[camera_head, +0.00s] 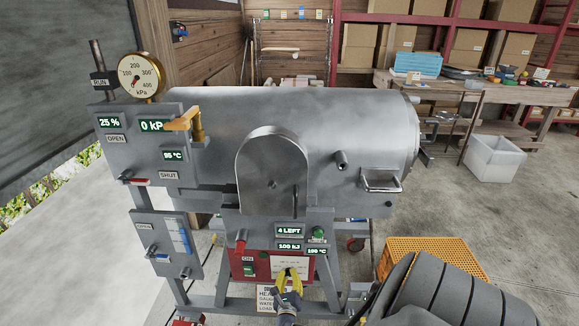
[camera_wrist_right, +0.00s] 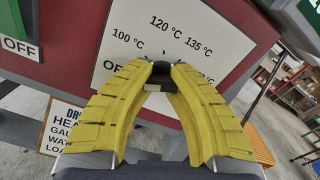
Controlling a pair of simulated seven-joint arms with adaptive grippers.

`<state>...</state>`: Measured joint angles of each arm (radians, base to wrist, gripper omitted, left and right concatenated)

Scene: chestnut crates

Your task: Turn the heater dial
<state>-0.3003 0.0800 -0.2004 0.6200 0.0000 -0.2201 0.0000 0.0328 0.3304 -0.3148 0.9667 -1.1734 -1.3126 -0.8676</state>
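The heater dial (camera_wrist_right: 161,67) is a small black knob in the right wrist view, on a white plate (camera_wrist_right: 125,62) marked OFF, 100 °C, 120 °C and 135 °C; further marks are hidden behind my finger. My right gripper (camera_wrist_right: 161,72) has its yellow fingertips on both sides of the knob, apparently touching it. In the head view the right gripper (camera_head: 290,272) is at the lower front of the grey machine (camera_head: 340,130), in front of the white plate (camera_head: 291,262) on the red panel (camera_head: 262,264), and hides the dial. My left gripper is not in view.
A green switch (camera_head: 249,268) under an ON label sits left of the plate. Displays (camera_head: 289,246) read 4 LEFT, 100 kJ and 105 °C or similar. An orange crate (camera_head: 432,246) stands on the floor at right.

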